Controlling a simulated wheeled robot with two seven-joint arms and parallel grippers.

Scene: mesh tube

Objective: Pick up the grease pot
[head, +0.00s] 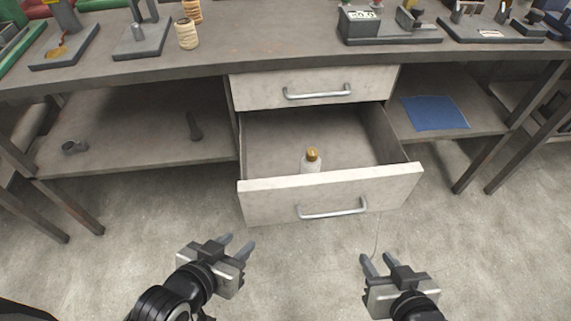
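A small whitish pot with a yellow-brown cap, which looks like the grease pot (311,161), stands upright in the open lower drawer (331,196), near its front wall. The wall hides the pot's base. My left gripper (237,245) is open and empty, in front of the drawer and lower left of it in the head view. My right gripper (379,262) is open and empty, below the right part of the drawer front. Both are apart from the drawer and the pot.
The upper drawer (316,87) is closed, directly above the open one. The workbench top (270,52) carries several fixtures and a stack of tan rings (187,34). A blue sheet (435,113) lies on the right shelf. The left shelf (130,140) holds two small dark parts. Floor is clear.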

